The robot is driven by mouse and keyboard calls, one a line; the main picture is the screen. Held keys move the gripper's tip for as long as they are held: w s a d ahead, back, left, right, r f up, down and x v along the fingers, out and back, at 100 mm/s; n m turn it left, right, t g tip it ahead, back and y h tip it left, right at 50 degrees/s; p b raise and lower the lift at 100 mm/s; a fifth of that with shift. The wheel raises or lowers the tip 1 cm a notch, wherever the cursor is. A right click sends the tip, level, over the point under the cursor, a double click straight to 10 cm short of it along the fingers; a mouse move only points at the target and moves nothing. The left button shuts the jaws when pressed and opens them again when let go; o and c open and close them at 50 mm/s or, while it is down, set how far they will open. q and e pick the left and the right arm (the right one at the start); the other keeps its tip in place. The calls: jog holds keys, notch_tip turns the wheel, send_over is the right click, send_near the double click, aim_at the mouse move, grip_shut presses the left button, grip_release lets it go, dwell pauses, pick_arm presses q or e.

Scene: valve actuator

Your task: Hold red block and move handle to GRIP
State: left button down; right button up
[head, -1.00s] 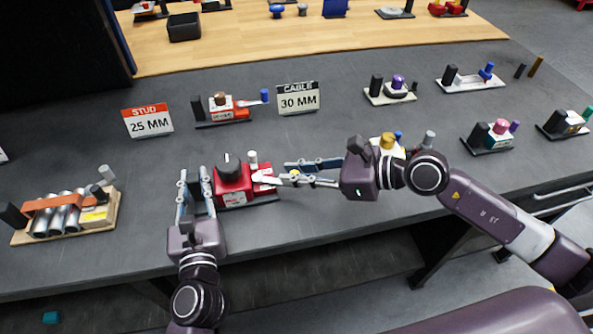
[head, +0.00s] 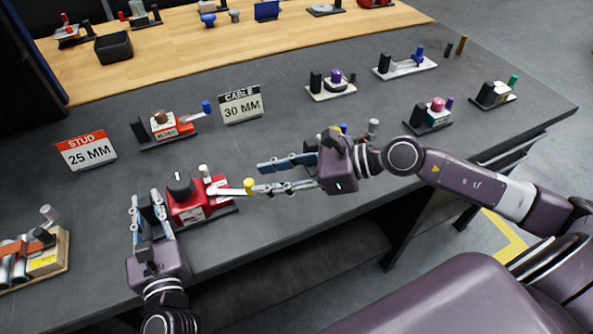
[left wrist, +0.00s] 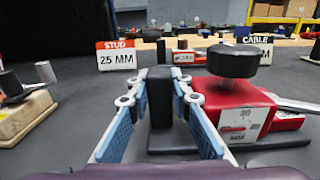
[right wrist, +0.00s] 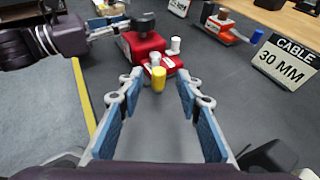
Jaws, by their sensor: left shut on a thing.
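The red block (head: 200,200) has a black knob on top and sits on a dark base on the grey bench. Its pale handle (head: 232,191) points right and ends in a yellow knob (head: 249,187). A black post (left wrist: 187,97) stands left of the block. My left gripper (head: 145,200) is around this post and shut on it, beside the block; it also shows in the left wrist view (left wrist: 160,85). My right gripper (head: 258,178) is open. In the right wrist view the yellow knob (right wrist: 158,79) is at its fingertips, with gaps on both sides. No GRIP marking is readable.
The STUD 25 MM sign (head: 87,150) and CABLE 30 MM sign (head: 240,105) stand behind. An orange-red device (head: 165,127) stands between them. A wooden-based device (head: 45,262) is at far left. Several small devices stand right and behind my right arm.

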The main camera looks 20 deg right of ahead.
pick_arm(q)
jog(key=shift+a+f, duration=0.15)
pick_arm(e)
jog(key=v, duration=0.7)
dwell(0.5)
pick_arm(q)
jog(key=c, duration=1.8)
grip_release()
jog(key=shift+c, duration=0.2)
jog(key=shift+o, duration=0.8)
pick_arm(e)
jog(key=shift+a, duration=0.2)
pick_arm(q)
jog(key=shift+f, duration=0.1)
jog(key=shift+s, duration=0.1)
